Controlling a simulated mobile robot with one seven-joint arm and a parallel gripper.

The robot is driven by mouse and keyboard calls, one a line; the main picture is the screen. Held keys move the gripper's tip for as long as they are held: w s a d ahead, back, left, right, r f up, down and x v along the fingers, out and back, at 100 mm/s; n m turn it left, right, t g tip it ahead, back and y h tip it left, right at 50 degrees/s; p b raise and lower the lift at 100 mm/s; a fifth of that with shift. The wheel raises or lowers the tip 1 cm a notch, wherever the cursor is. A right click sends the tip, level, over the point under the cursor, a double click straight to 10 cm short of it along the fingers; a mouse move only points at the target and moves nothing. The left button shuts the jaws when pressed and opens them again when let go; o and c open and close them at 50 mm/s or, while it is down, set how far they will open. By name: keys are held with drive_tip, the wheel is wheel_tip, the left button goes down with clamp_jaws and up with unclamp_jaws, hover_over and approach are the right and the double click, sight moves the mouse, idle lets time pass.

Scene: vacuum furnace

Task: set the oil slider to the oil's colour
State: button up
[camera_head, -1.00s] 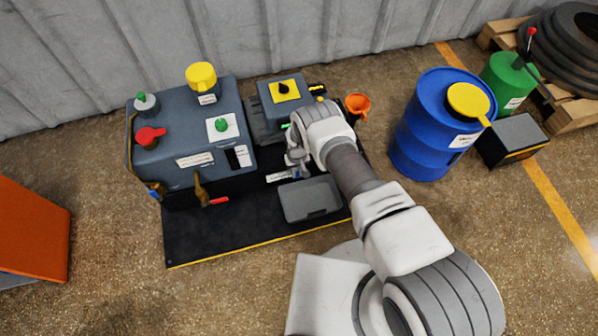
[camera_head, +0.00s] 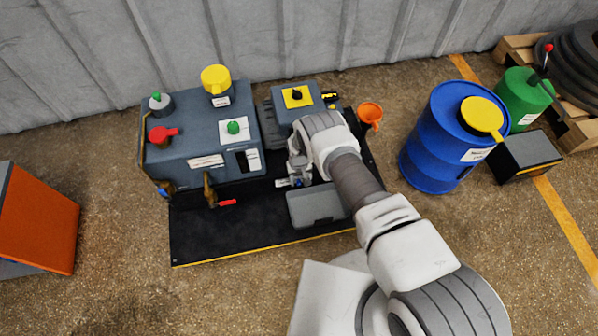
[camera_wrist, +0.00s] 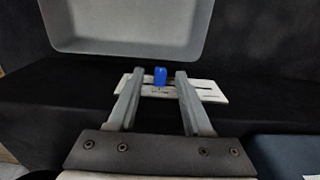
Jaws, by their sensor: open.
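The oil slider appears to be a white plate (camera_wrist: 212,93) with a dark slot and a blue knob (camera_wrist: 160,76), just before the grey tray in the wrist view. The head view shows only part of the plate (camera_head: 282,183), low on the machine's front. My gripper (camera_wrist: 159,82) is open, with one finger on each side of the knob in the picture. I cannot tell whether either finger touches it. The grey machine (camera_head: 190,100) has a dark window (camera_head: 241,161) beside a white label. The oil's colour cannot be made out.
The grey tray (camera_head: 315,221) lies on the black mat (camera_head: 215,245). A brown-handled valve with a red tip (camera_head: 227,203) stands to its left. An orange funnel (camera_head: 370,112) and blue drum (camera_head: 440,145) stand to the right. An orange cabinet (camera_head: 40,222) is far left.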

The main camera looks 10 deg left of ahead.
sight(299, 182)
wheel_tip(299, 182, up, 17)
drive_tip(key=p, duration=0.6)
drive_tip(key=shift+p, duration=0.3)
